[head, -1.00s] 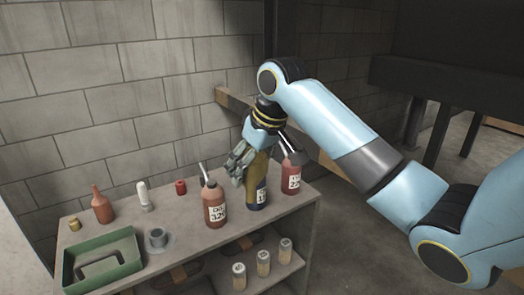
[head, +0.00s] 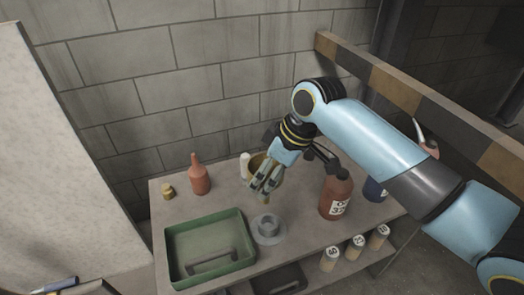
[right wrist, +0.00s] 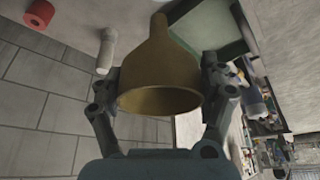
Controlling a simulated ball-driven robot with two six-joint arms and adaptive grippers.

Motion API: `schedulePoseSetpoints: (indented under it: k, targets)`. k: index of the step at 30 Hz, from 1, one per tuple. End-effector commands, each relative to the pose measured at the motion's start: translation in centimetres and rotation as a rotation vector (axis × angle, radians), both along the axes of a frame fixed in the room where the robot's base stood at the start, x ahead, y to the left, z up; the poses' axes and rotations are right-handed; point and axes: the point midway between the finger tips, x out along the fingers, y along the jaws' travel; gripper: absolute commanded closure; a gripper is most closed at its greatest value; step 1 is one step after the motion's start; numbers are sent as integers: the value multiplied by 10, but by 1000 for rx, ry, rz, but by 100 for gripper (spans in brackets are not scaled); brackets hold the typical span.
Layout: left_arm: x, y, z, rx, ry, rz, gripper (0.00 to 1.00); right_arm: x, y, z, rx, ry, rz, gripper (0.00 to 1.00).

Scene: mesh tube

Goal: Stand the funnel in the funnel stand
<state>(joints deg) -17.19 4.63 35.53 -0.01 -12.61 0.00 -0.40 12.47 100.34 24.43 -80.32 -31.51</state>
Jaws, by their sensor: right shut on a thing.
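The funnel (right wrist: 158,62) is gold-brown. In the right wrist view its wide mouth faces me and its narrow spout points away. My right gripper (right wrist: 160,90) is shut on it, one finger at each side. In the head view my right gripper (head: 263,190) is above the table, and the funnel (head: 259,162) shows partly behind the fingers. The likely funnel stand is a grey ring-like holder on a round base (head: 268,229), on the table just below the gripper in the picture, apart from it. It appears empty. My left gripper is not in view.
A green tray (head: 241,218) is left of the stand, with a brown-red bottle (head: 336,195) to the right. An orange squeeze bottle (head: 200,179), a brass piece (head: 168,192) and a white bottle (head: 245,165) stand behind. Several labelled vials (head: 356,247) are on the lower shelf.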

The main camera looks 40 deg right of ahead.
Motion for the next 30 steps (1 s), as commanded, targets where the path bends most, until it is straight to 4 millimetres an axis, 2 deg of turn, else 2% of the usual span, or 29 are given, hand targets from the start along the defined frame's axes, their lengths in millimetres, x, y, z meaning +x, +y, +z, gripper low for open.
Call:
schedulePoseSetpoints:
  k: [6,11,19,27,30]
  targets:
    - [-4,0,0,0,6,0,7,-11,1,-8,1,2,-1,63]
    - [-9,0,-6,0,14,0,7,-11,1,-14,0,0,-1,63]
    - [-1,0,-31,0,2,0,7,-12,1,-35,0,1,-1,63]
    - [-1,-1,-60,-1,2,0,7,-12,1,-60,-1,1,-1,63]
    - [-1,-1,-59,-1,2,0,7,-12,1,-64,0,3,-1,63]
